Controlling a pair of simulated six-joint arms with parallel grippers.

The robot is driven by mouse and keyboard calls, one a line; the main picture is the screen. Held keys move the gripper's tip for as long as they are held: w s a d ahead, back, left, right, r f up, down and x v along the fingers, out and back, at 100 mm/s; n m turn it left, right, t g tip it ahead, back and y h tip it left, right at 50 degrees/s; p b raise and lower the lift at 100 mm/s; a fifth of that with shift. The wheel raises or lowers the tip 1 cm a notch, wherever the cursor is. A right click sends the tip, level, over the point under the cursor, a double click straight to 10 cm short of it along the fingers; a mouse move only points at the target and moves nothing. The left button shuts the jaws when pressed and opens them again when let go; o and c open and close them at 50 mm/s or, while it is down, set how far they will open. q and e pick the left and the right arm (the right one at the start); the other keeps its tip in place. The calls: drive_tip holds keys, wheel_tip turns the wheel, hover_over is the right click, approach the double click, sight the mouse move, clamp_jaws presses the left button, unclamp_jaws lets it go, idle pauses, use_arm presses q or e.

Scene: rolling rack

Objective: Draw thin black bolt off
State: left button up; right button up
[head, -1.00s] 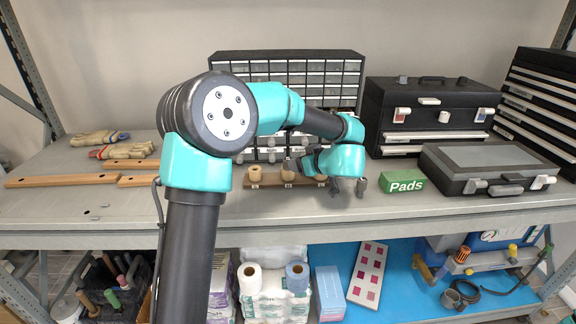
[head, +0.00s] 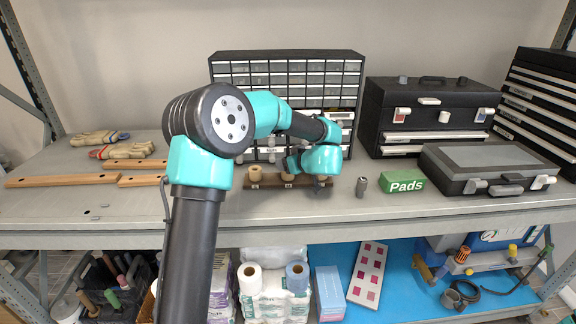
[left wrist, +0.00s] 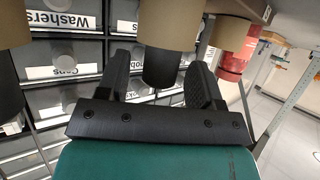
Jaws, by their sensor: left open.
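My left gripper (head: 318,186) is at the right end of a low brown rack (head: 270,181) on the shelf, which carries tan round collars (head: 255,174). In the left wrist view my open fingers (left wrist: 160,80) stand either side of a dark cylinder (left wrist: 160,68) below a tan collar (left wrist: 170,22). The jaws are apart from it. I cannot tell which dark piece is the thin black bolt. My right gripper is not in view.
A small dark grey cylinder (head: 361,187) stands on the shelf right of the rack, by the green Pads box (head: 402,185). A drawer cabinet (head: 287,68) stands close behind. Black cases (head: 425,117) are at right. The shelf front (head: 280,220) is clear.

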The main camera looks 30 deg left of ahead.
use_arm(q)
drive_tip(key=shift+x, duration=1.3)
drive_tip(key=shift+c, duration=0.3)
drive_tip(key=c, duration=1)
drive_tip(key=shift+r, duration=0.1)
drive_tip(key=shift+r, duration=1.65)
drive_tip(key=s+d, duration=0.3)
drive_tip(key=s, duration=0.1)
drive_tip(key=s+d+r, duration=0.1)
drive_tip(key=s+d, duration=0.1)
drive_tip(key=s, duration=0.3)
drive_tip(key=s+d, duration=0.3)
drive_tip(key=s, duration=0.1)
drive_tip(key=shift+s+d+r, duration=0.3)
drive_tip(key=shift+r, duration=0.15)
drive_tip(key=shift+r, duration=1.35)
